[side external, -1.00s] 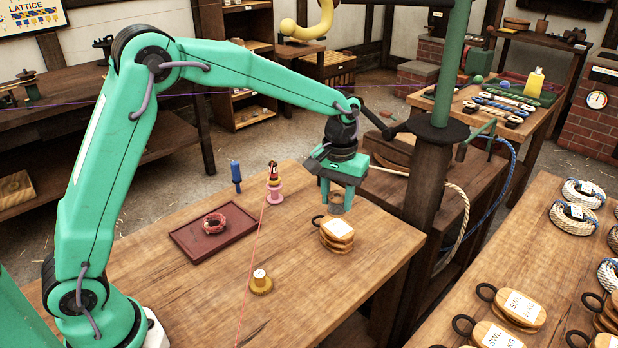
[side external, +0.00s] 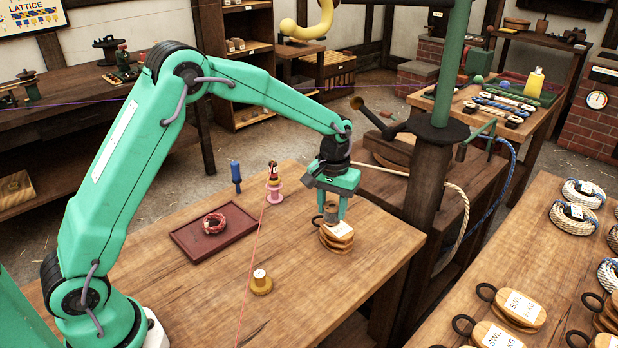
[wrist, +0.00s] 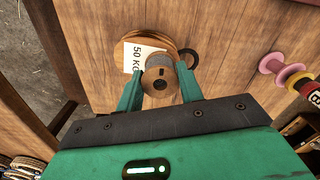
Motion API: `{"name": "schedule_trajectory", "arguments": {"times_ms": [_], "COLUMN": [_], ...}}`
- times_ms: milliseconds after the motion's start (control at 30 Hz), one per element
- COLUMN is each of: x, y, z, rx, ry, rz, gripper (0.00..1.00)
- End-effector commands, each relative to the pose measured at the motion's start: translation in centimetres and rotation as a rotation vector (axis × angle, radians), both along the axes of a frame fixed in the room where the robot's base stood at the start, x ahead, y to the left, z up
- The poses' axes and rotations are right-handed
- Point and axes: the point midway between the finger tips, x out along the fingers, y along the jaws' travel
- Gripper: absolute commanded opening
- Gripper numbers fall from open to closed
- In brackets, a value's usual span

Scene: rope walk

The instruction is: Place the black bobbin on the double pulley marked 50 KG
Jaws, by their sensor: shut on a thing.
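The double pulley marked 50 KG (side external: 337,243) is a tan wooden block lying on the bench, with a dark ring at its left. In the wrist view its white label reads 50 KG (wrist: 137,56). My gripper (side external: 331,213) is above the pulley with its fingers pointing down. It is shut on a dark grey bobbin (wrist: 160,76), held upright. The bobbin (side external: 331,216) is low over the pulley's top, partly hidden between the fingers. I cannot tell whether it touches the pulley.
A dark post (side external: 428,190) stands close at the right. The front of the bench is clear.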

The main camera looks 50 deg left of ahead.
Motion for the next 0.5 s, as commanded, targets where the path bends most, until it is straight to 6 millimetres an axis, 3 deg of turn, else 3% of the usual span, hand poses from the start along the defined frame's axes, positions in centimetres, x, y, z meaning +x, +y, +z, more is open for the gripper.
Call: {"name": "schedule_trajectory", "arguments": {"times_ms": [500], "x": [0.02], "y": [-0.02], "z": [-0.77], "rx": [0.000], "ry": [-0.001], "rz": [0.000], "gripper": [0.15]}}
